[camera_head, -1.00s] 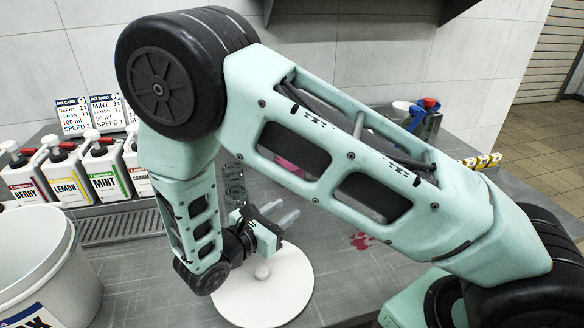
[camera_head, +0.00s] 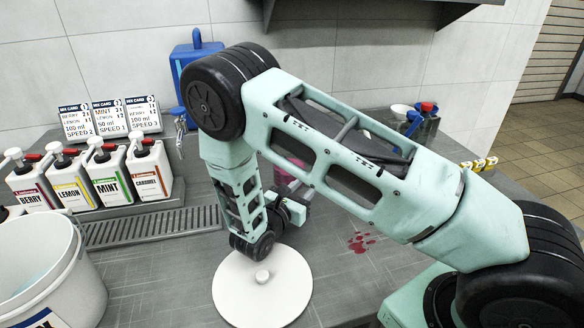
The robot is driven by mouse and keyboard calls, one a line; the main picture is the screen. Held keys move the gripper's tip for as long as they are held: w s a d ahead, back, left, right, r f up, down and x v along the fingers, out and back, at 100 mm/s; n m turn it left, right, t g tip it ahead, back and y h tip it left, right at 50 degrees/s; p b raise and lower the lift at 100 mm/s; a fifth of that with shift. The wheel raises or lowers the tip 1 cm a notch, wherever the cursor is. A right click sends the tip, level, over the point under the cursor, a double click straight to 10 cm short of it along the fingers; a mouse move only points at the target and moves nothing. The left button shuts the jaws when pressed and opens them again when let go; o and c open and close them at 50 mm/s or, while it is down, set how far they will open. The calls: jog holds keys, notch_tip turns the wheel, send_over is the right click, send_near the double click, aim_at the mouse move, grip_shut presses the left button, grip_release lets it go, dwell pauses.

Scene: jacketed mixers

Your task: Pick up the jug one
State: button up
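My gripper (camera_head: 297,195) is at the middle of the counter, past the white round lid, pointing away toward the back. Its fingers are small and partly covered by my own arm, so their opening is unclear. A clear vessel with pink in it (camera_head: 283,176), possibly the jug, shows only in part behind my arm, close to the fingertips. I cannot tell whether the fingers touch it. Most of its shape is hidden.
A white round lid (camera_head: 232,288) with a knob lies in front. A white bucket (camera_head: 75,280) stands at left. Syrup bottles (camera_head: 103,178), mix cards (camera_head: 109,117) and a blue container (camera_head: 183,62) are behind. Red spots (camera_head: 361,241) mark the counter at right.

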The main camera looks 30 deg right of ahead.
jog(key=p+x, duration=0.1)
jog(key=x, duration=0.4)
jog(key=shift+d+p, duration=0.1)
jog(key=shift+p, duration=0.2)
jog(key=shift+c, duration=0.3)
grip_shut()
jog(key=shift+r, duration=0.1)
notch_tip(320, 180, up, 10)
jog(key=shift+f+b, duration=0.1)
jog(key=shift+b, duration=0.45)
